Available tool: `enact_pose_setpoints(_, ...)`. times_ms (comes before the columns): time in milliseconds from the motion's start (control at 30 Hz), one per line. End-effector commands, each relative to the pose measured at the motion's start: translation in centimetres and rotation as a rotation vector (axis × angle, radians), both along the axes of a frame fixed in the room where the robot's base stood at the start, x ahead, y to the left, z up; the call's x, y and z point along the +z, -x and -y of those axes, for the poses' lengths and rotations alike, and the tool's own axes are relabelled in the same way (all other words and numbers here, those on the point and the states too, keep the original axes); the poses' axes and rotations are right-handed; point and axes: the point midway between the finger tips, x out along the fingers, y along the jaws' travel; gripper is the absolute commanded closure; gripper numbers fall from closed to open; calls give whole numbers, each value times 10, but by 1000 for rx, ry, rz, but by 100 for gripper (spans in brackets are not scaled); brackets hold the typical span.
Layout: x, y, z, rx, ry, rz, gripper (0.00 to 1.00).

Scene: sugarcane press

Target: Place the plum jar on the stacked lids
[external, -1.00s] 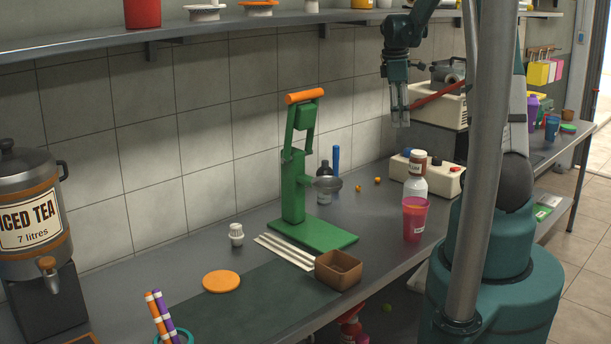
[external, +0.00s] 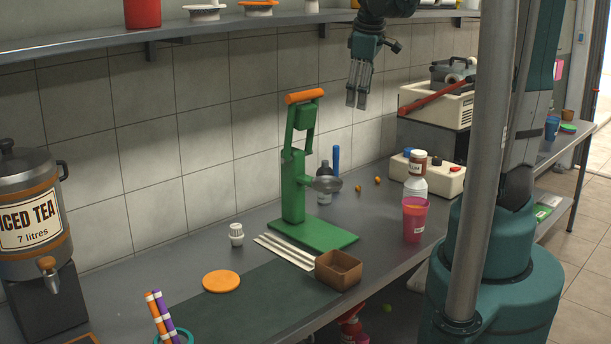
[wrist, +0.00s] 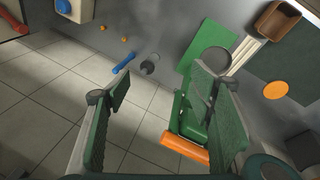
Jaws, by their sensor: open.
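A small jar with a brown lid and a white label ending in "UM" (external: 418,162), apparently the plum jar, shows in the external view right of centre. It appears above or behind a clear bottle; I cannot tell what it rests on. On the wall shelf are white stacked discs that look like lids (external: 204,13) and an orange-topped stack (external: 258,8); their tops are partly cut off. My gripper (external: 357,104) hangs fingers down, high in front of the tiled wall, left of the jar and well above the counter. It is open and empty; both fingers show in the wrist view (wrist: 160,120).
A green press (external: 294,190) with an orange handle stands mid-counter. A clear bottle (external: 415,188), pink cup (external: 414,222) and white box (external: 450,183) stand at right. A brown tray (external: 338,272) and orange disc (external: 221,281) lie in front. The shelf (external: 110,45) overhangs the wall.

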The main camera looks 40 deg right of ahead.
Motion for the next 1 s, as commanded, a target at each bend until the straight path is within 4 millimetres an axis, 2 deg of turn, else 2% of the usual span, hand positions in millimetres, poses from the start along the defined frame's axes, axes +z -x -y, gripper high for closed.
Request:
enact_pose_setpoints(33, 3, 5, -13, -6, -4, 14, 46)
enact_pose_setpoints(400, 21, 38, -87, -94, -60, 132, 46)
enact_pose_setpoints(1000, 25, 104, -187, -229, -207, 304, 46)
